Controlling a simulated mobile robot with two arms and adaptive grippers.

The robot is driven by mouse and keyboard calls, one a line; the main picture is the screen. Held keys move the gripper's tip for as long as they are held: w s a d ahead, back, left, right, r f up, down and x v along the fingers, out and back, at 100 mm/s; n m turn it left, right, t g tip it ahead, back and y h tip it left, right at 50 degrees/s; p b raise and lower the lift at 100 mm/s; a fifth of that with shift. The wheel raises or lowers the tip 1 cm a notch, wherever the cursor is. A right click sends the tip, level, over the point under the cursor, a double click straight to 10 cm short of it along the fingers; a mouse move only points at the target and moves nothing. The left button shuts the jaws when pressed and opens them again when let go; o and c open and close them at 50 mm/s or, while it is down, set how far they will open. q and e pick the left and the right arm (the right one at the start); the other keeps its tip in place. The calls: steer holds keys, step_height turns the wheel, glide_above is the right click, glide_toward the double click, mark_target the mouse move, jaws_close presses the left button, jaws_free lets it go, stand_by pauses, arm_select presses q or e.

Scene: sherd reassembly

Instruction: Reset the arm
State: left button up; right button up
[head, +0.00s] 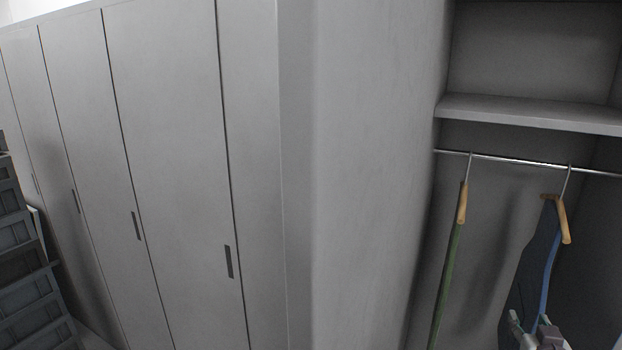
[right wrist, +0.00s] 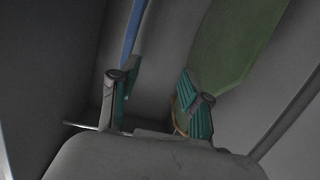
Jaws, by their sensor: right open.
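My right gripper (head: 530,325) shows at the bottom right of the head view, in front of the lower part of a dark blue garment (head: 532,262). In the right wrist view its two teal-padded fingers (right wrist: 158,88) are apart, with nothing seen held between them. A green garment (right wrist: 235,42) is beyond the right finger, and a blue strip (right wrist: 132,28) is beyond the left one. My left gripper is not in view.
Both garments, including the green one (head: 447,275), hang on wooden hangers from a metal rail (head: 515,161) in an open closet. A shelf (head: 530,111) is above the rail. Closed grey cabinet doors (head: 165,150) fill the left, with stacked dark crates (head: 25,265) at the far left.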

steer(key=s+a+f+n+g+y, duration=0.35)
steer(key=s+a+f, duration=0.55)
steer(key=a+f, duration=0.3)
steer(key=s+a+f+n+g+y, duration=0.1)
steer(key=s+a+f+g+y, duration=0.1)
steer(key=s+a+f+g, duration=0.5)
steer(key=s+a+f+n+y, duration=0.1)
steer(key=s+a+n, duration=0.1)
steer(key=s+a, duration=0.65)
steer(key=s+d+f+g+b, duration=0.1)
steer(key=s+d+f, duration=0.1)
steer(key=f, duration=1.2)
steer(key=s+d+f+g+b, duration=0.1)
steer(key=s+f+b, duration=0.1)
steer(key=f, duration=1.2)
steer(key=s+d+f+b, duration=0.2)
steer(key=s+d+f, duration=0.1)
steer(key=s+f, duration=1.3)
step_height(320, 180, down, 2)
steer(key=shift+s+f+g, duration=0.15)
steer(key=shift+s+g, duration=0.1)
steer(key=shift+g, duration=0.1)
